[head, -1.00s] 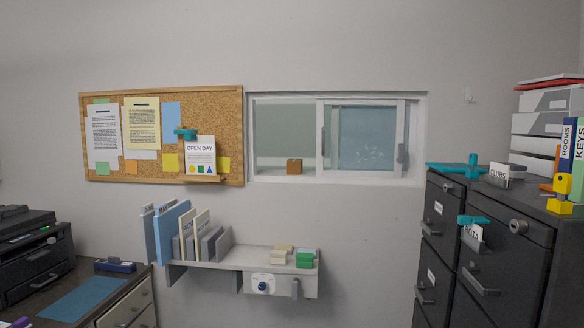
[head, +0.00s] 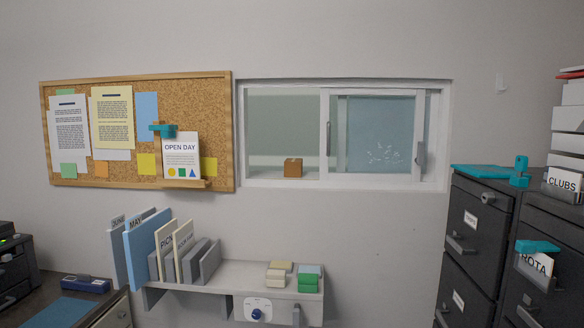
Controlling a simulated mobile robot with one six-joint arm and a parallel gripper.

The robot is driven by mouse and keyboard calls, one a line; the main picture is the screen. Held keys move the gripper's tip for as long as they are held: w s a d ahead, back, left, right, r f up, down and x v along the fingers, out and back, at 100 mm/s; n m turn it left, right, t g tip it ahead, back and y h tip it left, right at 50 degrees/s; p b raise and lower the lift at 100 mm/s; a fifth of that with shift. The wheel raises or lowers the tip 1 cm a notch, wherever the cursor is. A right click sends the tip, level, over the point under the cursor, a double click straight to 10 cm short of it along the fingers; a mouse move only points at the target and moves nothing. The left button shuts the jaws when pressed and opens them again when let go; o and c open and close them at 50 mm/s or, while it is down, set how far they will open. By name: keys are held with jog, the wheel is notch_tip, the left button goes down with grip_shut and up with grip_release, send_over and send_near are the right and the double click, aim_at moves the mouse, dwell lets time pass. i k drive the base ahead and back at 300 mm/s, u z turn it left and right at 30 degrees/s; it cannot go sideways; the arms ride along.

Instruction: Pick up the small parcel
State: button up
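The small parcel (head: 293,168) is a brown box on the sill of the hatch window (head: 345,185) in the wall. It sits at the left part of the opening, left of the white upright frame between the panes. Its front and a little of its top show. I cannot tell for sure whether a pane stands in front of it. My gripper is not in view.
Below the hatch a grey wall shelf (head: 190,290) holds upright folders and small coloured blocks (head: 308,280). Dark filing cabinets (head: 480,215) stand at the right. A cork board (head: 225,110) hangs at the left. A desk with a blue stapler-like object (head: 86,284) is at lower left.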

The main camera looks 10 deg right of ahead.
aim_at(293, 168)
jog(key=i, duration=0.15)
jog(key=u, duration=0.05)
jog(key=k, duration=1.35)
jog(key=u, duration=0.55)
jog(key=i, duration=0.7)
jog(key=u, duration=0.45)
jog(key=i, duration=1.25)
jog(key=z, duration=0.2)
